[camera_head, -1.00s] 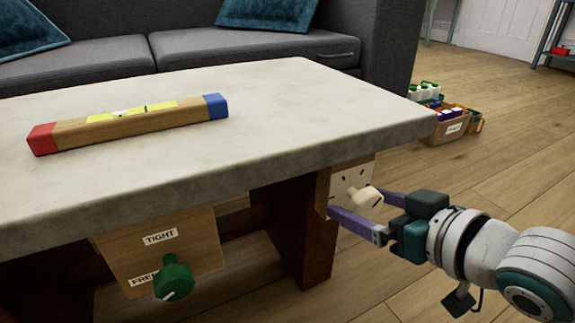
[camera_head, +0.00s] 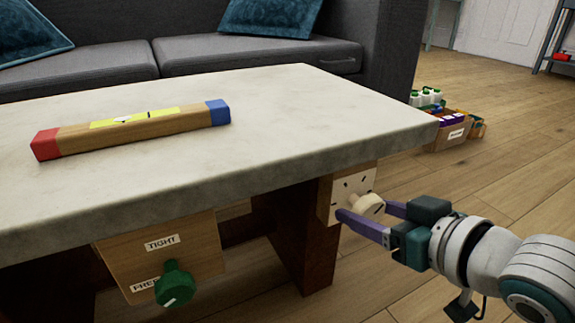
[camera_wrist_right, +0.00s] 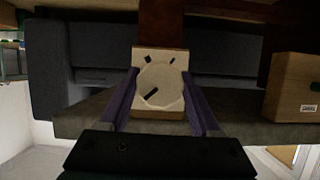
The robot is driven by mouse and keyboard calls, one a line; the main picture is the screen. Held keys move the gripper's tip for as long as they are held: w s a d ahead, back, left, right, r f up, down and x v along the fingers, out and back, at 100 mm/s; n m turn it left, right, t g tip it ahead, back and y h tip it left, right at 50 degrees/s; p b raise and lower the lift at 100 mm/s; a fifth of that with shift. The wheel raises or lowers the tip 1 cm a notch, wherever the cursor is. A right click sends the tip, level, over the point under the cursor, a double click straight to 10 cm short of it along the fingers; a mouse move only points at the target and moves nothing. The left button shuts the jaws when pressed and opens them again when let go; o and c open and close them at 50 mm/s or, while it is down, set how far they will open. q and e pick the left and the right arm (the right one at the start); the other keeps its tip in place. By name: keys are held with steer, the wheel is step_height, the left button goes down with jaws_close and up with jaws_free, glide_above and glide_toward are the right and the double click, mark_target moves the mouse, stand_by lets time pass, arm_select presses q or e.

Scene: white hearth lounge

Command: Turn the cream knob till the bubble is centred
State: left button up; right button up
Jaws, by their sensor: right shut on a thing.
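The cream knob (camera_head: 370,203) sits on a pale marked plate under the table's right end. My right gripper (camera_head: 364,210) is shut on it, with purple fingers on either side. In the right wrist view the knob (camera_wrist_right: 165,82) shows a dark pointer mark slanting to the lower left. A wooden level (camera_head: 75,139) with a red left end and a blue right end lies on the table. Its white bubble (camera_head: 122,119) is in the yellow vial, left of a dark line, towards the red end. My left gripper is not in view.
A green knob (camera_head: 173,284) is on a wooden box with labels including TIGHT, under the table (camera_head: 270,130). A grey sofa (camera_head: 255,55) stands behind. A crate with bottles (camera_head: 452,133) is on the floor at the right.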

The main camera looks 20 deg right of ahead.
steer(key=shift+r+n+h+p, duration=0.15)
steer(key=shift+n+h+p, duration=0.3)
steer(key=shift+p, duration=0.4)
steer(key=shift+n+h+p, duration=0.35)
steer(key=shift+n+p, duration=0.3)
steer(key=shift+n, duration=0.1)
steer(key=shift+f+n+h, duration=0.2)
steer(key=shift+n+h, duration=0.2)
steer(key=shift+n, duration=0.1)
steer(key=shift+f+n+t+h+b, duration=0.1)
steer(key=shift+n+t+h+b, duration=0.2)
steer(key=shift+n+h, duration=0.55)
steer(key=shift+s+n, duration=0.1)
steer(key=shift+n, duration=0.15)
steer(key=o, duration=1.4)
steer(key=shift+c, duration=0.2)
